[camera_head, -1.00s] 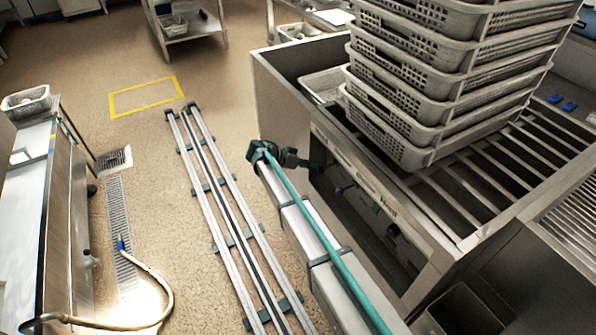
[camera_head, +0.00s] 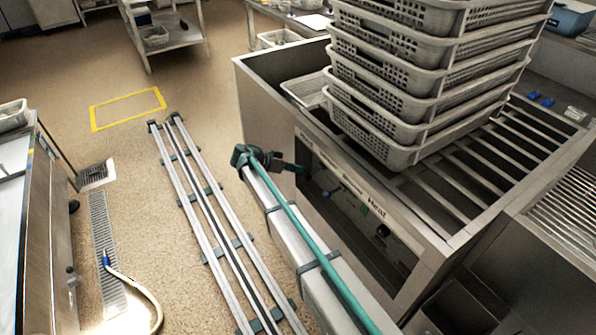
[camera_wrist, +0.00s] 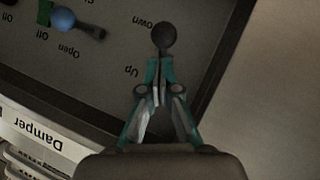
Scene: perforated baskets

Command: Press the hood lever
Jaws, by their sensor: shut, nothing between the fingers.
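A dark round-ended lever (camera_wrist: 163,36) stands out from the grey control panel (camera_wrist: 90,45) in the wrist view, near the labels "Up" and "Down". I take it for the hood lever, but no "Hood" label is readable. My gripper (camera_wrist: 160,72) is shut and empty, its fingertips just below the lever's round end in the picture. I cannot tell whether they touch it. In the head view my gripper (camera_head: 299,168) points at the recessed panel (camera_head: 340,205) on the front of the metal counter, where the lever is too small to make out.
A blue knob (camera_wrist: 63,19) sits near "Open" on the panel. A "Damper" label (camera_wrist: 32,131) is on the frame edge. A stack of perforated baskets (camera_head: 410,110) stands on the slatted counter (camera_head: 480,195). Floor rails (camera_head: 215,220) run beside it.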

